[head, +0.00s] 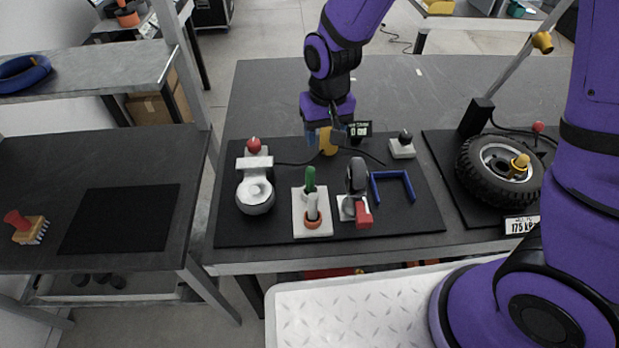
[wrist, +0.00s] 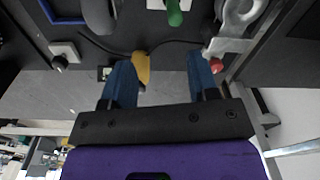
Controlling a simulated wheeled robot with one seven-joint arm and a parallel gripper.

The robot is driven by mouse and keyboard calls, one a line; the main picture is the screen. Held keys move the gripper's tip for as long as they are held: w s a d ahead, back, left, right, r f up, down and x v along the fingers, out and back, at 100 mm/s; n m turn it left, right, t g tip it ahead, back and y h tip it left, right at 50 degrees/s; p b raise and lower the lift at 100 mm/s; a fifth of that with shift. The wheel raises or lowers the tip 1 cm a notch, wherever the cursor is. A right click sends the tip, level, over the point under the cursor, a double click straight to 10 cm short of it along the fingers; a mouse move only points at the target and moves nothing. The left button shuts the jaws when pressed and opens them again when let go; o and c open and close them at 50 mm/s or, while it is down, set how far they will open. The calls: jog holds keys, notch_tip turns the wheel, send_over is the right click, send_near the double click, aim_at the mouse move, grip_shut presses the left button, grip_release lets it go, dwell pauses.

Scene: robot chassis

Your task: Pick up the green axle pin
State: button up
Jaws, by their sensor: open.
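The green axle pin (head: 310,180) stands upright in a white block (head: 299,213) on the black mat, beside a white peg with an orange ring (head: 312,212).
A white fixture with a red knob (head: 254,146) stands left of the pin. A grey wheel (head: 357,177) with a red block and a blue U-shaped frame (head: 394,186) stand right. A yellow object (wrist: 141,68) lies near my fingers. A large tire (head: 482,176) lies farther right.

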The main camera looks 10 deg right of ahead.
send_over(310, 178)
jog(key=shift+g, duration=0.3)
notch_tip(310, 178, down, 6)
jog(key=shift+w+d+r, duration=0.1)
jog(key=shift+r, duration=0.05)
notch_tip(310, 178, down, 5)
jog(key=shift+f, duration=0.15)
jog(key=shift+w+f, duration=0.25)
jog(key=shift+f, duration=1.1)
jog(key=shift+w+f, duration=0.25)
jog(key=shift+f, duration=1.05)
grip_shut()
jog(key=shift+r, duration=0.1)
